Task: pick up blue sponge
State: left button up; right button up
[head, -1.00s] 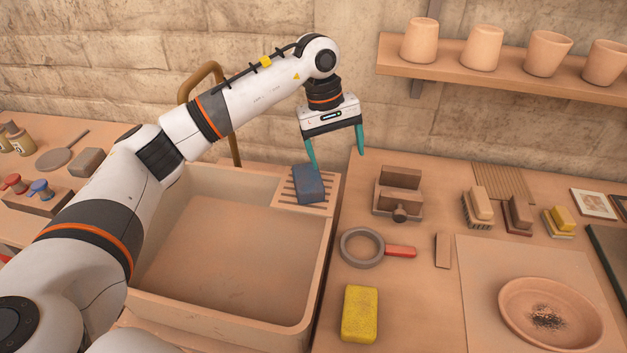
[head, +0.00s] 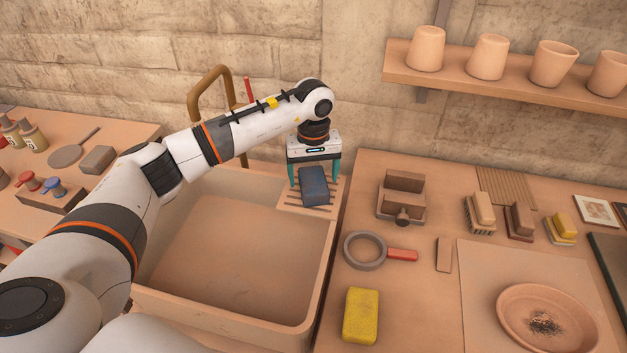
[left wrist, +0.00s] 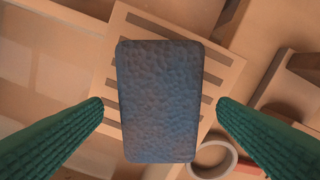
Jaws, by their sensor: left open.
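The blue sponge (head: 313,186) lies on the slatted drainboard (head: 290,202) at the sink's back right corner. My left gripper (head: 314,176) is at the sponge, with one green finger to its left and one to its right. In the left wrist view the sponge (left wrist: 160,100) fills the middle, and the open fingers of my gripper (left wrist: 160,108) stand either side with a gap to each edge. Nothing is held. My right gripper is not in view.
The empty sink (head: 225,250) lies in front of the drainboard. On the table to the right are a wooden block holder (head: 402,197), a magnifier (head: 365,251), a yellow sponge (head: 361,316) and a clay dish (head: 547,320). A shelf with cups (head: 487,57) hangs above.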

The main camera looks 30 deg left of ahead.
aim_at(314, 179)
pick_arm(q)
jog(key=shift+f, duration=1.05)
jog(key=c, duration=1.1)
notch_tip(314, 179, up, 9)
jog(key=shift+f+b, duration=0.1)
jog(key=shift+b, duration=1)
jog(key=shift+c, duration=0.2)
jog(key=shift+r, duration=0.65)
jog(key=o, duration=0.5)
jog(key=c, duration=0.3)
